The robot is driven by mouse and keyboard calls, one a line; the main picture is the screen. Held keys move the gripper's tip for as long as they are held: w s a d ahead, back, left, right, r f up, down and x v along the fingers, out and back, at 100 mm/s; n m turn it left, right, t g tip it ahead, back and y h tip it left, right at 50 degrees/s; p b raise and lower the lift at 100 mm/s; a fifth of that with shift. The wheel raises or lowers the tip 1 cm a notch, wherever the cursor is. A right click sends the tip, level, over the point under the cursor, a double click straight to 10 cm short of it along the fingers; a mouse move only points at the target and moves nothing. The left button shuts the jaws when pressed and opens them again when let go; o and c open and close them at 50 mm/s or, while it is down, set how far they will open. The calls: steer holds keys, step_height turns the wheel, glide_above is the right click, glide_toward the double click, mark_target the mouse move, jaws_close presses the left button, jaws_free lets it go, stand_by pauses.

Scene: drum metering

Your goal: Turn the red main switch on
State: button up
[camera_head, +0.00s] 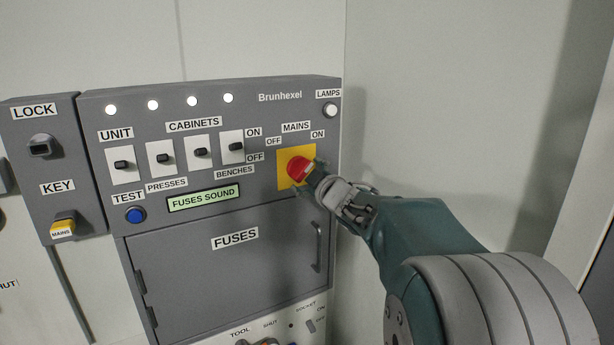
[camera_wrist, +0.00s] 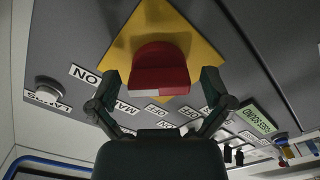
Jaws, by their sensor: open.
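The red main switch (camera_head: 298,168) sits on a yellow square plate (camera_head: 284,179) at the right of the grey panel, under the labels MAINS, OFF and ON. My gripper (camera_head: 309,180) is right at the switch. In the wrist view, the red switch (camera_wrist: 160,68) lies between the two fingertips of my gripper (camera_wrist: 161,78). The fingers are open, one on each side of it. I cannot tell whether either finger touches it. The yellow plate (camera_wrist: 190,42) shows behind the switch, tilted in this view. The switch's exact setting is hard to read.
Unit and cabinet switches (camera_head: 201,152) stand left of the main switch, with several lit lamps above. A green display (camera_head: 203,198) reads FUSES SOUND. The fuses door (camera_head: 228,268) with its handle (camera_head: 318,247) lies below. A lamps button (camera_head: 330,110) is above right. A pale wall stands right.

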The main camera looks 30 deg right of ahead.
steer(key=s, duration=1.2)
steer(key=shift+d, duration=0.15)
steer(key=s+a+f+m+g, duration=0.4)
steer(key=s+a+f+g, duration=0.2)
steer(key=s+a, duration=0.3)
steer(key=s+a+f+m+g, duration=0.5)
steer(key=s+a+f, duration=0.4)
steer(key=s, duration=0.3)
steer(key=shift+g+h, duration=0.3)
steer(key=shift+g, duration=0.4)
steer(key=shift+s+f, duration=0.1)
